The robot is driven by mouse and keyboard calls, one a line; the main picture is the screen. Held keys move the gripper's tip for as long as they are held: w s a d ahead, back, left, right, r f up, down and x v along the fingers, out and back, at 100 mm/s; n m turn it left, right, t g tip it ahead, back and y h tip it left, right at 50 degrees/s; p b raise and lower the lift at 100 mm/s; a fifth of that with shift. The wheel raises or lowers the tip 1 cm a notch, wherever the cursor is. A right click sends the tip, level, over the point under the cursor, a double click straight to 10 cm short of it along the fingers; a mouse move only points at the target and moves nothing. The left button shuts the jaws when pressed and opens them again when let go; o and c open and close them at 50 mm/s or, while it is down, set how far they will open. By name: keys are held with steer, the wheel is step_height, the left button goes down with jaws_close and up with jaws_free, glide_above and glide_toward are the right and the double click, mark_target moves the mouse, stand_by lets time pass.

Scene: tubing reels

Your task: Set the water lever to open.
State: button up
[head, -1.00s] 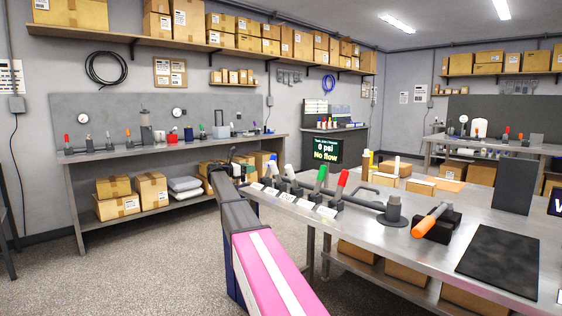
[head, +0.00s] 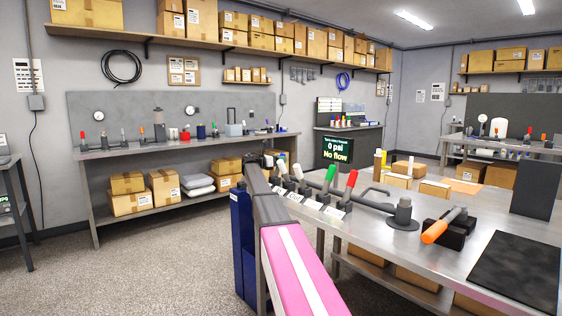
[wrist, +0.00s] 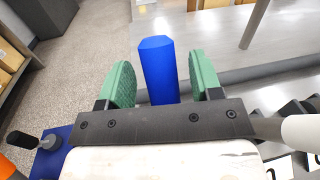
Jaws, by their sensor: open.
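A lever with a blue handle (wrist: 158,68) stands between the two green finger pads of my gripper (wrist: 163,84) in the wrist view. The fingers are open, with a gap visible on each side of the handle. A white lever handle (wrist: 308,132) is close at the right. In the head view the row of levers on the near bench shows white (head: 297,171), green (head: 331,173) and red (head: 351,179) handles with white labels at their bases. My arm hides the blue handle there. The label words are too small to read.
A dark display (head: 338,151) reads 0 psi and No flow. The metal bench (head: 430,258) also holds an orange-handled lever (head: 440,228) and a black mat (head: 517,270). In the wrist view, a black handle on a blue plate (wrist: 48,160) is at the lower left.

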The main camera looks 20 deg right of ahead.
steer(key=shift+d, duration=0.5)
jaws_close()
steer(key=shift+s+a+r+m+h, duration=0.15)
steer(key=shift+s+a+m+h, duration=0.1)
steer(key=shift+a+h, duration=0.55)
steer(key=shift+s+a+r+m+h, duration=0.15)
steer(key=shift+s+a+h, duration=0.1)
steer(key=shift+a+h, duration=0.5)
steer(key=shift+s+a+m+h, duration=0.3)
steer(key=shift+a+h, duration=0.5)
steer(key=shift+h, duration=0.25)
steer(key=shift+s+a+m+h, duration=0.3)
steer(key=shift+a+h, duration=0.5)
steer(key=shift+h, duration=0.2)
jaws_free()
